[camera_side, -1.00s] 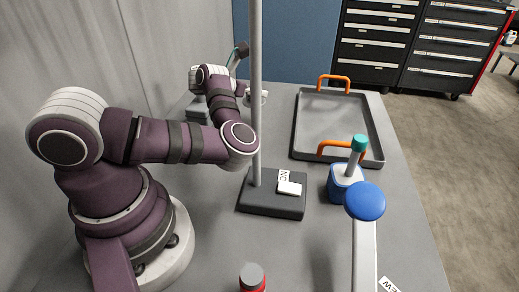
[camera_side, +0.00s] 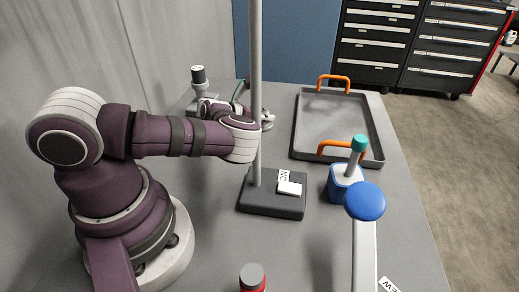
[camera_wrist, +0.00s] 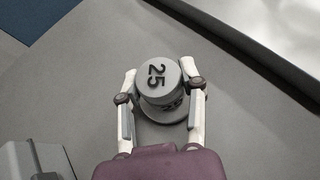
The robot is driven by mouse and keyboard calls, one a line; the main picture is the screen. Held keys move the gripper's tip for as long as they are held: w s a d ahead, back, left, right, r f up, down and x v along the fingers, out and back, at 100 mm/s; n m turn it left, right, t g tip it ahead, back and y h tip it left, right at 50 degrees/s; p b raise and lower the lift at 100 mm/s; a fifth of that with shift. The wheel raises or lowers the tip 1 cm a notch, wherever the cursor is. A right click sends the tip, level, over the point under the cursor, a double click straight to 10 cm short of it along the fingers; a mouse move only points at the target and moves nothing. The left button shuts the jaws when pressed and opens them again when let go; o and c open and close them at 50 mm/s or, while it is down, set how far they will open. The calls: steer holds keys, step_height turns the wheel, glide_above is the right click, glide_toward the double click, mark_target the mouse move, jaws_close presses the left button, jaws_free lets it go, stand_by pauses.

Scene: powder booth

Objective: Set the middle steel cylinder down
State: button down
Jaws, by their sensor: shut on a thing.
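The steel cylinder (camera_wrist: 158,78) is grey with "25" on its round top, and it sits between the two pale fingers of my gripper (camera_wrist: 162,90) in the wrist view. A second round grey part with partly hidden lettering shows just below that top. My gripper is shut on the cylinder. In the side view my gripper (camera_side: 266,119) is low over the far part of the table, partly behind the upright pole, and the cylinder cannot be made out there. Whether its underside touches the table cannot be told.
A grey tray (camera_side: 294,140) with orange handles lies at the back right. A pole on a dark base (camera_side: 270,208) stands mid-table. A blue holder (camera_side: 341,190) with a teal-topped tool, a blue-topped post (camera_side: 364,203) and a dark-capped grey device (camera_side: 199,88) stand around.

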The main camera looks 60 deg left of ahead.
steer(key=c, duration=0.6)
jaws_free()
steer(key=shift+f, duration=0.1)
steer(key=v, duration=1.2)
